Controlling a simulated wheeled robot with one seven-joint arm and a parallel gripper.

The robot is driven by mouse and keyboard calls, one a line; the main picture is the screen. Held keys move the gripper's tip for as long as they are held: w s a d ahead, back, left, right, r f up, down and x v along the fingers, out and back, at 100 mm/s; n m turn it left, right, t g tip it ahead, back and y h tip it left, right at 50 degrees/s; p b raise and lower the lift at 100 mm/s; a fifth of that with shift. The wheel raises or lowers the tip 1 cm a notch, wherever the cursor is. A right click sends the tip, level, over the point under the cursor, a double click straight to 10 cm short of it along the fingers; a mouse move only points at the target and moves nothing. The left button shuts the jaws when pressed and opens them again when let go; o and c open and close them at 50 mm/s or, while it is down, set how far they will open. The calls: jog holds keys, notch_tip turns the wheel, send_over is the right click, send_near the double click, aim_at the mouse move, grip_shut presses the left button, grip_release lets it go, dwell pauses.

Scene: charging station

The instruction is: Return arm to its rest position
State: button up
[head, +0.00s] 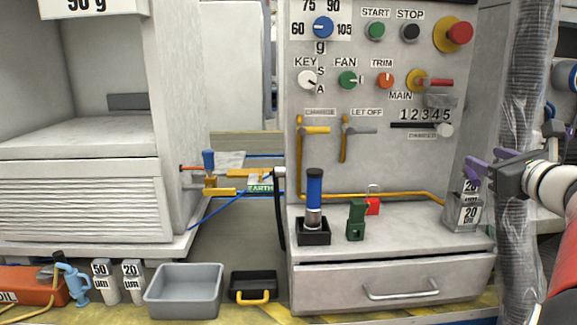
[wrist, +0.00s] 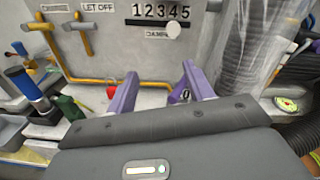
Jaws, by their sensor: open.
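My gripper (head: 474,164) is at the right side of the head view, with purple fingers pointing left toward the control panel. In the wrist view my gripper (wrist: 157,90) shows two purple fingers spread apart, with nothing held between them. It is just above and beside a grey metal can marked 20 (head: 466,210) on the right of the ledge. Part of that can shows by the right finger in the wrist view. I cannot tell whether the finger touches it.
The control panel (head: 375,150) with knobs and yellow pipes stands ahead. On its ledge are a blue-topped cylinder (head: 314,190), a green block (head: 356,221) and a red padlock (head: 372,205). A plastic-wrapped column (head: 522,120) stands close by my arm. A grey bin (head: 184,291) sits lower left.

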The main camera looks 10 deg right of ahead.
jog(key=s+a+f+n+g+y, duration=0.2)
jog(key=a+f+n+g, duration=0.15)
jog(key=a+n, duration=0.4)
jog(key=s+a+f+n+g+y, duration=0.15)
jog(key=a+f+n, duration=0.3)
jog(key=a, duration=0.55)
jog(key=s+a+f+n+g+y, duration=0.1)
jog(key=s+a+f+n+g, duration=0.3)
jog(key=a, duration=0.5)
jog(key=s+a+f+n+g+h, duration=0.3)
jog(key=s+f+n, duration=0.9)
jog(key=n, duration=0.5)
jog(key=shift+s+a+f+h, duration=0.3)
jog(key=shift+s+a+h, duration=0.25)
jog(key=shift+a, duration=0.25)
